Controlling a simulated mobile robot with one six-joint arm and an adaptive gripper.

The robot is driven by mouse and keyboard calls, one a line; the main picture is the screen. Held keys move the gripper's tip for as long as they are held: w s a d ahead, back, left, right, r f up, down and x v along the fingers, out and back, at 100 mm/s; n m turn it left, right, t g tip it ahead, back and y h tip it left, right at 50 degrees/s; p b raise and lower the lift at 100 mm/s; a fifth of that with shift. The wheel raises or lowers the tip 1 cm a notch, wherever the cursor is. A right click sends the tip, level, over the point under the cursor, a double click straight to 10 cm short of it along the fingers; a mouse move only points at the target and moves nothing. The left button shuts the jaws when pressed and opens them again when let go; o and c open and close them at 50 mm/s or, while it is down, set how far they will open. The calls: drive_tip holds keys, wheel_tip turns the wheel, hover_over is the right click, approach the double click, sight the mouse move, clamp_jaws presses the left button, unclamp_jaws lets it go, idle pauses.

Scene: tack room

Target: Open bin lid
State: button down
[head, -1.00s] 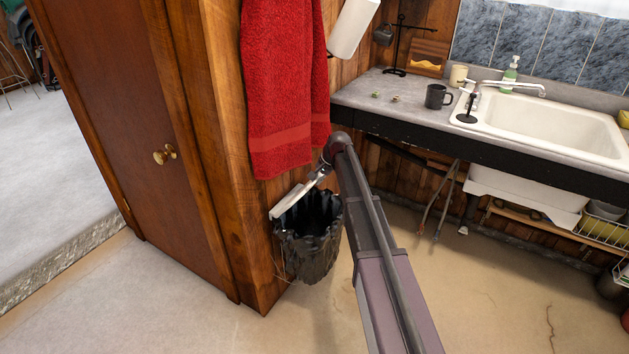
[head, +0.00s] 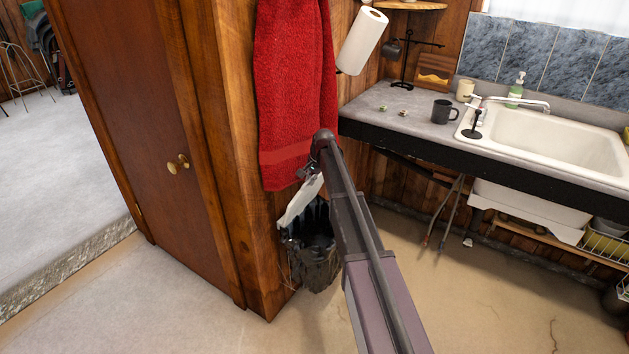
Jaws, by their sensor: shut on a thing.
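The bin (head: 318,265) hangs low by the wooden wall below the red towel, lined with a dark bag. Its white lid (head: 300,202) is tilted up steeply at the bin's left side, and the dark opening shows to its right. My gripper (head: 312,178) is at the upper end of the lid, shut on it. My arm comes from the lower right and hides part of the gripper and the bin's right side.
The red towel (head: 295,90) hangs just above my gripper. A wooden cabinet door (head: 130,120) is at left. The counter (head: 400,118) with a dark mug (head: 443,111) and a white sink (head: 545,140) is at right. The floor (head: 470,290) in front is clear.

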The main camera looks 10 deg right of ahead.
drive_tip(key=c, duration=0.7)
unclamp_jaws()
drive_tip(key=shift+d, duration=0.1)
drive_tip(key=shift+c, duration=0.2)
drive_tip(key=shift+r, duration=0.15)
drive_tip(key=w+a+r+p+v, duration=0.1)
drive_tip(key=w+a+p+v, duration=0.1)
drive_tip(key=p+v, duration=1.3)
drive_tip(key=shift+p, duration=0.45)
idle(0.7)
drive_tip(key=shift+r, duration=0.1)
idle(0.5)
drive_tip(key=s+a+n+g+h, duration=0.2)
drive_tip(key=s+n, duration=0.6)
drive_tip(key=s, duration=3)
drive_tip(key=shift+s+a+f+n, duration=0.15)
drive_tip(key=shift+a+f+n, duration=0.25)
drive_tip(key=shift+a, duration=0.35)
